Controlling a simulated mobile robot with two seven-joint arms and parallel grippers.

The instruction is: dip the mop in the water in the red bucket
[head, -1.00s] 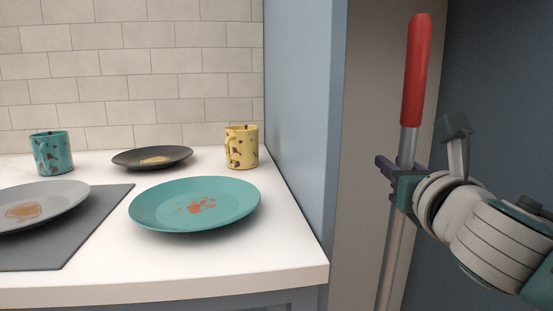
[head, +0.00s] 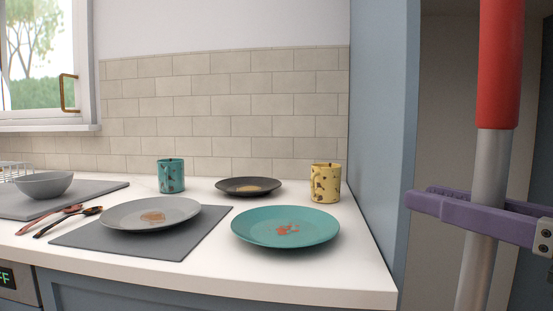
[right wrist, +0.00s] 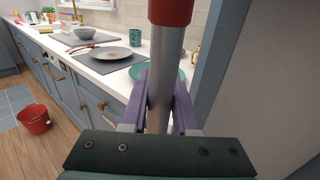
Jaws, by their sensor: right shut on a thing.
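The mop's metal pole (head: 484,180) with its red grip (head: 499,65) stands nearly upright at the right of the head view. My right gripper (head: 482,211), with purple fingers, is shut on the pole below the red grip. The pole (right wrist: 159,80) also shows between the fingers in the right wrist view. The mop's head is out of view. The red bucket (right wrist: 36,121) stands on the floor at the left of the right wrist view, well apart from my right gripper. I cannot make out the water in it. My left gripper is not in view.
The white counter (head: 300,284) holds a teal plate (head: 285,227), a grey plate (head: 152,213), a dark plate (head: 248,186), mugs, spoons and a bowl. A blue cabinet side (head: 381,130) stands beside the pole. Wooden floor (right wrist: 63,155) lies open around the bucket.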

